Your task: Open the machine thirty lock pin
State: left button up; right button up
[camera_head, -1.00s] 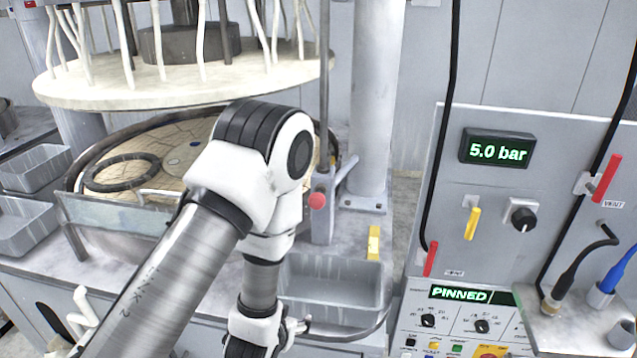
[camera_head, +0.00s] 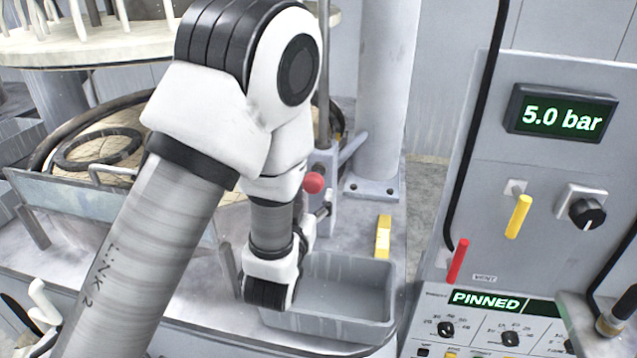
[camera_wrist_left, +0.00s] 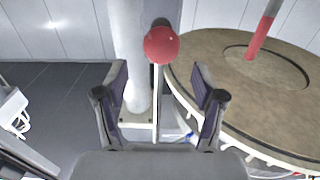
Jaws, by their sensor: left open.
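A red ball knob (camera_head: 313,183) stands on a grey bracket (camera_head: 350,150) beside the round polishing machine (camera_head: 95,160). In the left wrist view the red knob (camera_wrist_left: 161,44) tops a thin pale rod (camera_wrist_left: 156,105). My left gripper (camera_wrist_left: 160,88) is open and empty, its two fingers on either side of the rod in that picture, apart from it. In the head view my left arm hides most of the gripper, close to the knob. The panel display (camera_head: 490,301) reads PINNED.
A grey tray (camera_head: 388,315) lies below the arm, with a yellow block (camera_head: 383,236) behind it. The control panel (camera_head: 470,210) at the right has a 5.0 bar display (camera_head: 555,117), a red lever (camera_head: 458,262) and a yellow lever (camera_head: 518,216). A column (camera_head: 385,90) stands behind the knob.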

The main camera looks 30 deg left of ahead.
aim_at(316, 175)
pick_arm(q)
jog(key=p+x, duration=0.3)
jog(key=x, duration=0.4)
jog(key=shift+w+a, duration=0.2)
jog(key=shift+w+f, duration=0.25)
jog(key=shift+w, duration=0.25)
pick_arm(e)
jog(key=r, duration=0.3)
jog(key=shift+w, duration=0.25)
